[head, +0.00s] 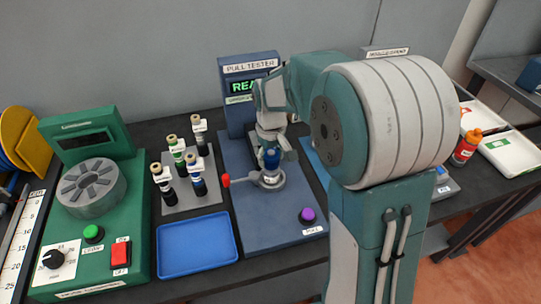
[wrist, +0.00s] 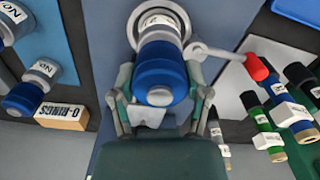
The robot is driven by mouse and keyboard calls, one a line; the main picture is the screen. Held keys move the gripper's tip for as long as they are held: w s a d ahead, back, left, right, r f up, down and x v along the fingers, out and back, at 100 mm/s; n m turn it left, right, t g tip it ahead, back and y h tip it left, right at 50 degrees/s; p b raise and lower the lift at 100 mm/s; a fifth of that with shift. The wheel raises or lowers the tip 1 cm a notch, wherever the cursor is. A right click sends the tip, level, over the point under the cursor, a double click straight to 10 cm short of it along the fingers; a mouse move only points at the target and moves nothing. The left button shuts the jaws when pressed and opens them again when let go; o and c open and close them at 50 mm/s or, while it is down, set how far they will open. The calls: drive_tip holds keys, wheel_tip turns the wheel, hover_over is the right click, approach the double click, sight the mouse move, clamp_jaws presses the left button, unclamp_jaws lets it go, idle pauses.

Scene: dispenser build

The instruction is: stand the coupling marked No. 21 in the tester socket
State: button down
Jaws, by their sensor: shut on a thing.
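The coupling (wrist: 160,72) has a blue top and a grey lower body with a white "No" label; its number is not legible. My gripper (wrist: 160,100) is shut on its blue part, one finger on each side. In the head view the coupling (head: 271,158) is upright, directly over the round grey tester socket (head: 271,179). The socket ring (wrist: 185,28) surrounds its lower end in the wrist view; I cannot tell how deep it sits. The socket is on the blue pull tester (head: 238,190), whose display is partly hidden by my arm.
A red-tipped lever (head: 227,180) sticks out left of the socket. A purple button (head: 307,215) is in front. Other blue couplings (wrist: 38,85) and an O-rings box (wrist: 62,117) lie on the other side.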

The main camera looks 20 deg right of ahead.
drive_tip(key=shift+f, duration=0.25)
drive_tip(key=shift+c, duration=1.7)
unclamp_jaws()
drive_tip(key=shift+r, duration=5.5)
drive_tip(key=s+r+m+t, duration=0.2)
drive_tip(key=s+t, duration=0.3)
drive_tip(key=s, duration=1.7)
drive_tip(key=shift+m+t, duration=0.3)
drive_tip(key=shift+m, duration=0.2)
